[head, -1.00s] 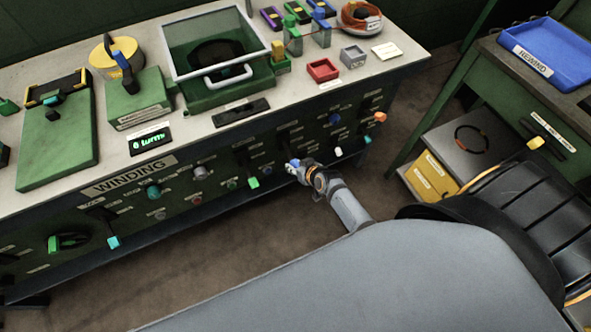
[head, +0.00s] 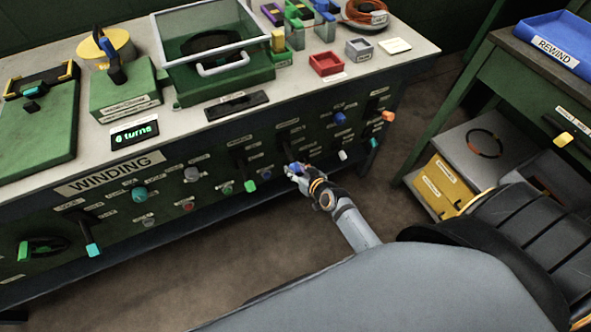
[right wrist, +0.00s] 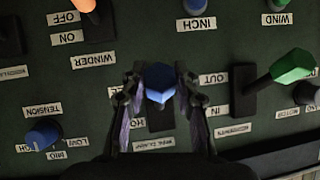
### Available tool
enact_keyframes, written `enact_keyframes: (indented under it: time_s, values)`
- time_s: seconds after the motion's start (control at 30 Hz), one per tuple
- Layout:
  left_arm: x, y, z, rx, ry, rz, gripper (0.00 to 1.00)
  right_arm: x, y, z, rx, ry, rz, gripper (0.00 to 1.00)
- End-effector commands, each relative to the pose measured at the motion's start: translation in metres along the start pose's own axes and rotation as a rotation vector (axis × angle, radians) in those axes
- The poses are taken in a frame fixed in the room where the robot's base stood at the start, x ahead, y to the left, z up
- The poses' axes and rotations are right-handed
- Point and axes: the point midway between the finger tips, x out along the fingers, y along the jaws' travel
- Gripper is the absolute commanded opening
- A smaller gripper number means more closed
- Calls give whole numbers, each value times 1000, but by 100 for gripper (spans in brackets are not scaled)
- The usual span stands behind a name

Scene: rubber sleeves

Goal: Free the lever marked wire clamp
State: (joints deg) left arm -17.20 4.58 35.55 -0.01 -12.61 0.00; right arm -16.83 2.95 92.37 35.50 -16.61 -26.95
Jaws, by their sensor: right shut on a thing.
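My right gripper (head: 296,170) is at the front panel of the winding bench in the head view. In the right wrist view the gripper (right wrist: 158,92) has its two fingers on either side of a blue lever knob (right wrist: 159,80) and is shut on it. The panel shows upside down there. A small label (right wrist: 154,144) below the knob is too blurred to read surely; another label beside the knob is partly hidden by a finger. The lever's slot is mostly hidden behind the knob and fingers. My left gripper is not in view.
In the right wrist view, a green lever (right wrist: 292,66) with IN and OUT labels stands right of the gripper. A blue tension knob (right wrist: 43,134) is at lower left, an inch knob (right wrist: 198,6) above. Bare floor (head: 230,250) lies before the bench (head: 190,140).

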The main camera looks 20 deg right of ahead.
Motion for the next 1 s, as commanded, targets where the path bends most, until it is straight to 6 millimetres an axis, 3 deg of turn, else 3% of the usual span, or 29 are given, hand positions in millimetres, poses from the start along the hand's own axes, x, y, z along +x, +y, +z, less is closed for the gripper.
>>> enact_keyframes:
  time_s: [0.03,0.2,0.57,1.0]
  values:
    - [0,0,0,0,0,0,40,0,0,-1,0,1,0,31]
    - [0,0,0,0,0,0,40,0,0,0,0,1,0,54]
    - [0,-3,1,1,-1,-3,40,-5,0,0,0,0,0,54]
    - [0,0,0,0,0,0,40,-100,0,1,-4,-3,0,54]
